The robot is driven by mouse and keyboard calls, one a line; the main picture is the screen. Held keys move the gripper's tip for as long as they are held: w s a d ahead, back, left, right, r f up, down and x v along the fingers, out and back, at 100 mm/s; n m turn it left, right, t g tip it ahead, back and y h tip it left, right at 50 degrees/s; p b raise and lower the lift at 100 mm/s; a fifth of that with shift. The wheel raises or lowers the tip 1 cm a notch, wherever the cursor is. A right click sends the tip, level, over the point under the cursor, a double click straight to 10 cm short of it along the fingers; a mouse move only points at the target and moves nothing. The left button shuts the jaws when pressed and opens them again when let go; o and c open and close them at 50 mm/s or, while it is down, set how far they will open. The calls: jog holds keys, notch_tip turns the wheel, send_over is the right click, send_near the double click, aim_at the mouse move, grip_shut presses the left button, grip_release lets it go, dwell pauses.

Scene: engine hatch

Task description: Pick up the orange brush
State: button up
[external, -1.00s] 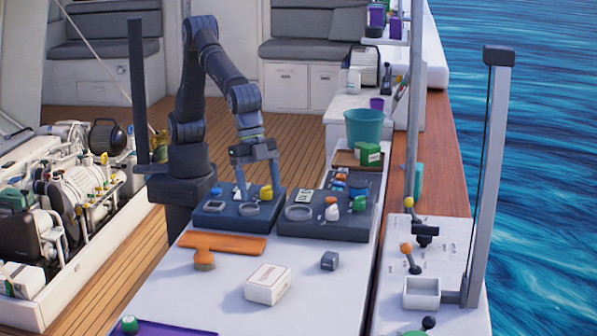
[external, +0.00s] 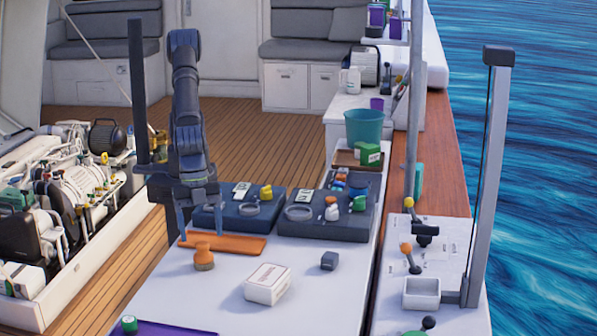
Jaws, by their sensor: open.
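The orange brush (external: 204,257) stands on the white tabletop, at the front edge of a flat orange strip (external: 240,245). It has an orange top and a paler tan lower part. My gripper (external: 197,230) is open and empty, pointing down, above and just behind the brush. Its left finger shows by the left end of the orange strip. The gripper looks apart from the brush, though the exact height gap cannot be told.
A white box (external: 267,284) and a small dark grey block (external: 329,261) sit to the right of the brush. A second dark tray (external: 330,233) with small items stands behind them. A green-topped item (external: 129,325) is at the front left.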

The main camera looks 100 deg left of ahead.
aim_at(202, 243)
jog(key=x, duration=0.6)
jog(key=shift+f, duration=0.3)
jog(key=c, duration=1.1)
